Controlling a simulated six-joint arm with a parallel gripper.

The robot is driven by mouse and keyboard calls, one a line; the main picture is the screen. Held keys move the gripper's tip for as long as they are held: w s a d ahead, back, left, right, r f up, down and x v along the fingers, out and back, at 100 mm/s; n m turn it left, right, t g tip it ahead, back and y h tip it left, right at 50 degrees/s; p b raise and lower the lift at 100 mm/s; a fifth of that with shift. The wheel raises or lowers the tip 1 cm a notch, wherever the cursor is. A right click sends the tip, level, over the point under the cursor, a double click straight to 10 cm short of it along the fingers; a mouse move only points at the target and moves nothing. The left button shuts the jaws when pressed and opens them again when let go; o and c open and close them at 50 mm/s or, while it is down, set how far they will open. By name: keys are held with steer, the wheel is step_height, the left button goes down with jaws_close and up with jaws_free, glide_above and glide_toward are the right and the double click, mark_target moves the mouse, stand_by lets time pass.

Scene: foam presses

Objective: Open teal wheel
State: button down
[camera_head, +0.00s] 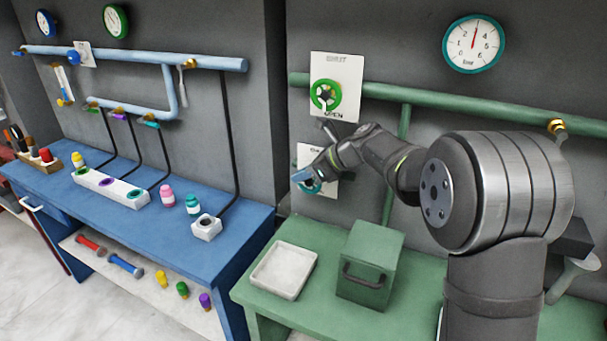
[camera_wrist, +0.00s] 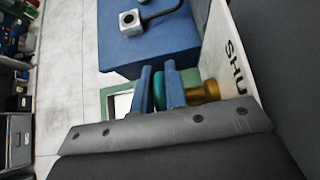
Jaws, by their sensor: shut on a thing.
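The teal wheel (camera_head: 314,187) sits on the lower white plate on the grey wall, partly hidden behind my gripper (camera_head: 301,175). In the wrist view the teal wheel (camera_wrist: 159,87) shows edge-on between my two blue fingers, and my gripper (camera_wrist: 160,88) is shut on its rim. A brass stem (camera_wrist: 203,92) runs from the wheel to the white plate (camera_wrist: 240,60), which carries lettering that reads "SHU" before it is cut off. The wheel's pointer and most of its face are hidden.
A green wheel (camera_head: 325,95) is on the plate just above, near a green pipe (camera_head: 400,94). A teal-rimmed gauge (camera_head: 474,43) hangs upper right. Below are a white tray (camera_head: 283,270) and a green box (camera_head: 369,265) on the green bench. A blue bench (camera_head: 150,225) stands left.

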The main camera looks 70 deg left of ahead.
steer(key=c, duration=1.4)
jaws_free()
steer(key=shift+c, duration=0.2)
steer(key=shift+w, duration=0.1)
steer(key=shift+w+d+r+g+y, duration=0.1)
steer(key=shift+w+d+g+y, duration=0.05)
steer(key=shift+g+y, duration=0.55)
steer(key=shift+w+d+r+g+y, duration=0.1)
steer(key=shift+d+g+y, duration=0.05)
steer(key=shift+g+y, duration=0.55)
steer(key=g+y, duration=0.2)
steer(key=shift+w+d+g+y, duration=0.25)
steer(key=shift+d+g+y, duration=0.05)
steer(key=w+d+r+t+h, duration=0.1)
steer(key=w+d+t, duration=0.8)
steer(key=w+d, duration=1)
steer(key=shift+w+d+r+h, duration=0.2)
steer(key=shift+d+h, duration=0.1)
steer(key=shift+d, duration=0.85)
